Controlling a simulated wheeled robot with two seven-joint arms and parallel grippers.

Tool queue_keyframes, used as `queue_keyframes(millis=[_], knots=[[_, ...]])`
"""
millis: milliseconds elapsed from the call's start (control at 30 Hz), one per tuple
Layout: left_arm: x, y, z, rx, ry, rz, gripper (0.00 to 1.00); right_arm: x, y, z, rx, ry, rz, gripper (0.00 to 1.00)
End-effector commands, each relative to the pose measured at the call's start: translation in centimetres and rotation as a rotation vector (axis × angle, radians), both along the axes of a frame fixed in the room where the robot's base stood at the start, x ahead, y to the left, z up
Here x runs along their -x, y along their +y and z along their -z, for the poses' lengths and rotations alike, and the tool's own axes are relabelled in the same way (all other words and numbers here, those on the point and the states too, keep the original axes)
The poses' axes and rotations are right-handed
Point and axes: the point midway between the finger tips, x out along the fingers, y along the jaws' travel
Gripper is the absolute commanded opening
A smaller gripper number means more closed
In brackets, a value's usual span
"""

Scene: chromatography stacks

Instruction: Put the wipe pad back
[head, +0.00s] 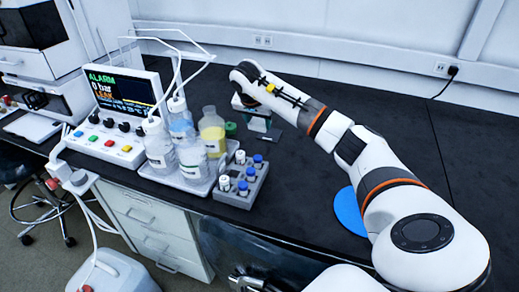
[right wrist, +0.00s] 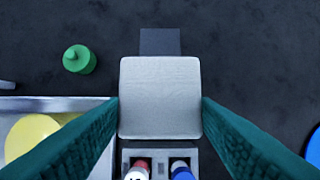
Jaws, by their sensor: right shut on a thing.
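The wipe pad (right wrist: 160,97) is a pale, square pad with rounded corners. In the right wrist view it lies between the two teal fingertips of my right gripper (right wrist: 160,110), which is shut on it. In the head view my right gripper (head: 257,121) is over the bench, behind the vial rack; the pad is hard to make out there. A dark grey square (right wrist: 160,41) on the bench shows beyond the pad's far edge and is partly hidden by it. My left gripper is not in view.
A grey vial rack (head: 236,197) stands in front of the gripper. A tray (head: 190,186) with several bottles is to its left, near a green cap (right wrist: 79,60). A blue disc (head: 348,212) lies by my right arm. The bench behind is clear.

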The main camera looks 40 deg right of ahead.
Motion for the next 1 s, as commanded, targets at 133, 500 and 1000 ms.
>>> queue_keyframes(millis=[133,500,1000], knots=[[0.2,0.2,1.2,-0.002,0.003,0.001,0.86,0.0,0.0,1.6,-0.001,0.0,0.0,0.32],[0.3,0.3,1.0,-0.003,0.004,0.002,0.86,0.0,0.0,7.0,-0.002,0.001,0.0,0.32],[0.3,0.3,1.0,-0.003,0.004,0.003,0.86,0.0,0.0,11.0,0.0,-0.001,0.0,0.32]])
